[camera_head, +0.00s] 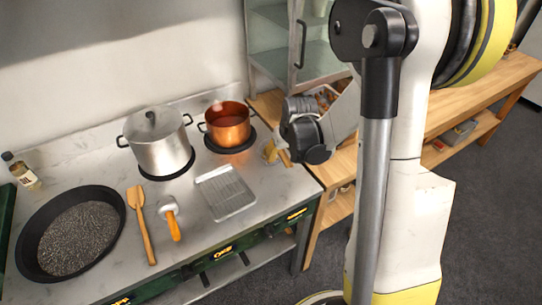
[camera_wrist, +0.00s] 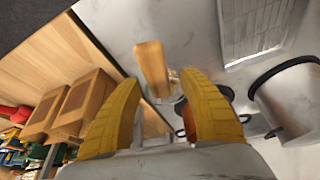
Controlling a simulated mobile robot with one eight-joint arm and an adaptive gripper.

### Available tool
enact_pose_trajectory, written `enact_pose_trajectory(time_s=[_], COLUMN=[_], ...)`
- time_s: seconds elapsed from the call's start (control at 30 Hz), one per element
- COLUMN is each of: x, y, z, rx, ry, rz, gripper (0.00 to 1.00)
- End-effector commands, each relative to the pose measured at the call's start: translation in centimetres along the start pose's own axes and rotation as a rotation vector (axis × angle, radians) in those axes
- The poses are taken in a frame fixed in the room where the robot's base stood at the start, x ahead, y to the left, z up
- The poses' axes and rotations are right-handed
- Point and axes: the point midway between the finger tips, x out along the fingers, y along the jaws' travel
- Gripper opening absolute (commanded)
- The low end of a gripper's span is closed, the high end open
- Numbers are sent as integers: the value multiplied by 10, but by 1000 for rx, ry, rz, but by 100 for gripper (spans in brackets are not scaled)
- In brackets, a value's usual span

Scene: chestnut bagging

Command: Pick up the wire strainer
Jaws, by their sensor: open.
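A piece with a wooden handle (camera_wrist: 152,66) and a small metal end lies on the stove top near its right edge in the wrist view. It looks like the wire strainer, but its mesh is hard to make out. My gripper (camera_wrist: 160,82) is open, with the handle ahead of and between its yellow fingertips, apart from them as far as I can tell. In the head view my gripper (camera_head: 270,152) is low at the stove's right edge, beside the copper pot. A strip of the handle (camera_head: 285,158) shows just right of it; the rest is hidden by the gripper.
The copper pot (camera_head: 228,126) and a lidded steel pot (camera_head: 157,140) stand at the back. A ribbed metal tray (camera_head: 224,192), orange-handled tool (camera_head: 170,216), wooden spatula (camera_head: 141,222) and black pan (camera_head: 30,236) lie in front. A wooden table (camera_head: 480,85) stands at the right.

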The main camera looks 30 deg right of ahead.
Motion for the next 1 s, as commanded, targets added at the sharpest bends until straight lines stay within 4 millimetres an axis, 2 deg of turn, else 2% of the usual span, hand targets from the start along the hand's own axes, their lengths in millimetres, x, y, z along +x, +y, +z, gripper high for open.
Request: enact_pose_trajectory(time_s=[0.33, 0.37, 0.5, 1.0], x=[1, 1, 1, -3], y=[0, 0, 0, 0], z=[0, 0, 0, -1], rx=[0, 0, 0, 0], ry=[0, 0, 0, 0], rz=[0, 0, 0, 0], gripper=[49, 41, 0, 0])
